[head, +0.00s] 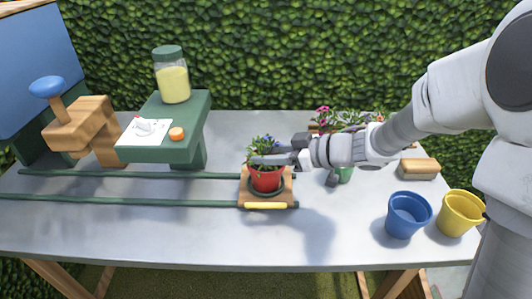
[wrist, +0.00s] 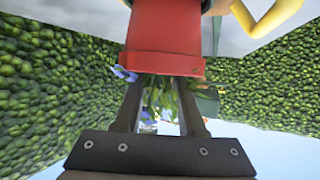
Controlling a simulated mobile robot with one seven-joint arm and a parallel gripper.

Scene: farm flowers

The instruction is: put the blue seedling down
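The blue seedling (head: 262,148) has blue flowers and green leaves in a red pot (head: 266,178). The pot stands upright on a dark green saucer on a small wooden cart (head: 282,199), in the middle of the table. My gripper (head: 268,159) reaches in from the right at the pot's rim. In the wrist view the pot (wrist: 165,35) appears upside down at the top and hides the fingertips. The two fingers of my gripper (wrist: 159,88) are spread apart, with leaves and blue flowers between them. Contact with the pot is unclear.
The cart sits on two green rails (head: 130,201) running left, with a yellow bar on its front. A green stand with a jar (head: 172,82) is at left. Blue (head: 408,217) and yellow (head: 460,213) pots and a brush (head: 419,169) are at right. More flowers stand behind my arm.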

